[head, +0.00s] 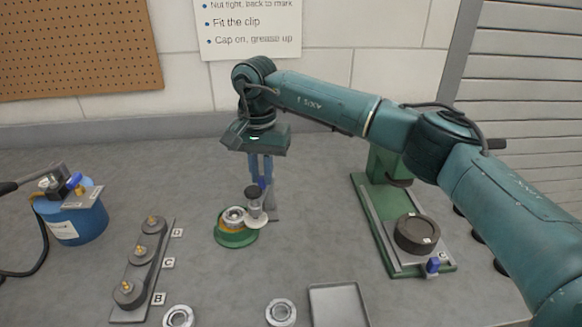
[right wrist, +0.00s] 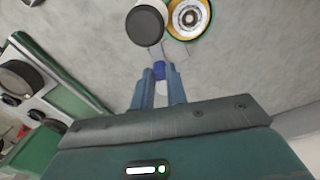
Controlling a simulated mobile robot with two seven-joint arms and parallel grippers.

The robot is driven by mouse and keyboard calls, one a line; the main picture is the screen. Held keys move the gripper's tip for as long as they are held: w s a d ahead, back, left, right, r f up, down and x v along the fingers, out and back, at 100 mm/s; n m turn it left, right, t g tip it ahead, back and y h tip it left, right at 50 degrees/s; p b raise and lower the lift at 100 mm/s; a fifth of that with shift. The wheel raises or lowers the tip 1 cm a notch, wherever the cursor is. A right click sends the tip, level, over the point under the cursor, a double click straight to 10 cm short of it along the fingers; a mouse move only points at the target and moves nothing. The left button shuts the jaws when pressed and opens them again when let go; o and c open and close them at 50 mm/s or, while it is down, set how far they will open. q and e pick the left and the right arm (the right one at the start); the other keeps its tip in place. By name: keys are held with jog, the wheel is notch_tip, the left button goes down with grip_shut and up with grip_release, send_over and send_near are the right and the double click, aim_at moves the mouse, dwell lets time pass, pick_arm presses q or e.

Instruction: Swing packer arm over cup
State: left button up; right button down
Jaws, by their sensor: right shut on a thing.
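The packer stands on the bench with a round green base (head: 236,238). My right gripper (head: 262,180) points down, shut on the packer arm's blue grip (right wrist: 159,70). My left gripper is out of view.
A blue can (head: 75,222) with a hose stands at left. A rack (head: 140,275) holds several dark hubs. Two loose rings (head: 281,312) and a grey tray (head: 338,305) lie in front. A green fixture (head: 375,225) with a dark disc (head: 416,232) stands right.

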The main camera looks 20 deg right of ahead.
jog(key=shift+w+a+m, duration=0.25)
jog(key=shift+w+m, duration=0.05)
jog(key=shift+m, duration=0.85)
jog(key=shift+w+a+m, duration=0.3)
jog(key=shift+m, duration=0.8)
jog(key=shift+w+a+m, duration=0.25)
jog(key=shift+w+m, duration=0.05)
jog(key=shift+m, duration=0.85)
jog(key=c, duration=1.4)
grip_release()
notch_tip(320, 180, up, 13)
jog(key=shift+r, duration=0.15)
